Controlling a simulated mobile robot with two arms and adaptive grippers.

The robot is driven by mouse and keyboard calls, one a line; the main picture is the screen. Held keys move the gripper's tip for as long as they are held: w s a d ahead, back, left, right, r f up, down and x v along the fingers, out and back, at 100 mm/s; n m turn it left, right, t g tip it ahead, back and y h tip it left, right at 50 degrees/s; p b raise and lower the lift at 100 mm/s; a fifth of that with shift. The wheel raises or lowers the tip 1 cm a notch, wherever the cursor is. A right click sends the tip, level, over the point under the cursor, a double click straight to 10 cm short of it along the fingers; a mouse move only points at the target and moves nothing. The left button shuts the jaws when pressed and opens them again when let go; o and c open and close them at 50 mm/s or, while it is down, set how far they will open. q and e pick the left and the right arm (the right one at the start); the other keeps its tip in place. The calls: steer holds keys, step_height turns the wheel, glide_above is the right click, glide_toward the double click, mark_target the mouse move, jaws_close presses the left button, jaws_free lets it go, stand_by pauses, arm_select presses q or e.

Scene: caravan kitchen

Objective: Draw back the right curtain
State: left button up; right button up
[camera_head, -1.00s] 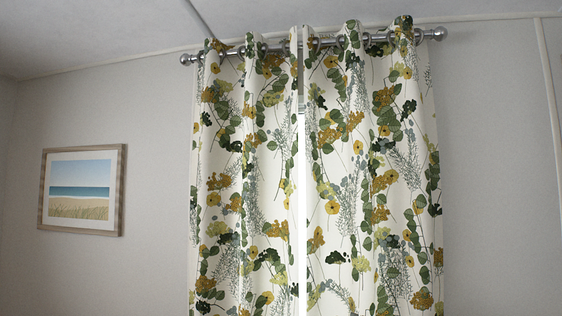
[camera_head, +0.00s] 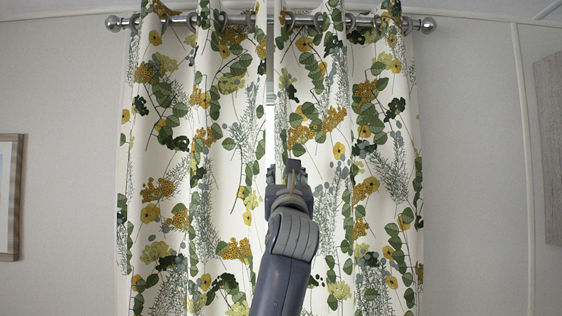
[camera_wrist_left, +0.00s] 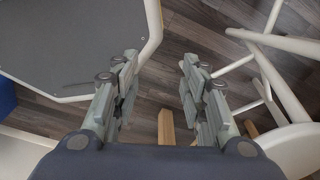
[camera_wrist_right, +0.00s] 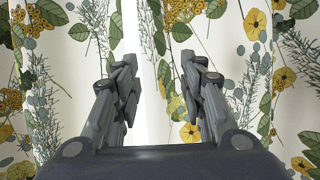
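The right curtain (camera_head: 370,110), white with green and yellow floral print, hangs by rings from a metal rod (camera_head: 415,24). The matching left curtain (camera_head: 165,110) hangs beside it, with a narrow bright gap between them. My right gripper (camera_head: 289,172) is raised in front of the gap, near the right curtain's inner edge. In the right wrist view its fingers (camera_wrist_right: 158,65) are apart, with the gap and part of the right curtain (camera_wrist_right: 260,60) visible between and beyond them. Contact cannot be told. My left gripper (camera_wrist_left: 160,65) is open and empty above the floor.
A framed picture (camera_head: 9,195) hangs at the left and a wooden panel (camera_head: 550,145) is on the right wall. The left wrist view shows a grey tabletop (camera_wrist_left: 70,40) with a pale edge, white furniture (camera_wrist_left: 290,150) and wood floor.

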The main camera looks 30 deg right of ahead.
mark_target(283, 172)
steer(key=p+x, duration=0.1)
steer(key=x, duration=0.3)
steer(key=shift+w+a+p, duration=0.1)
steer(key=shift+p, duration=0.25)
steer(key=x, duration=0.1)
steer(key=p+x, duration=0.1)
steer(key=shift+w+f, duration=0.1)
steer(key=shift+w, duration=0.3)
steer(key=shift+d+p, duration=0.25)
steer(key=shift+p, duration=0.05)
steer(key=shift+w, duration=0.15)
steer(key=shift+c, duration=1.1)
arm_select(q)
steer(key=r, duration=0.2)
steer(key=w+r, duration=0.1)
steer(key=r, duration=0.1)
steer(key=shift+w+d+r, duration=0.1)
arm_select(e)
jaws_close()
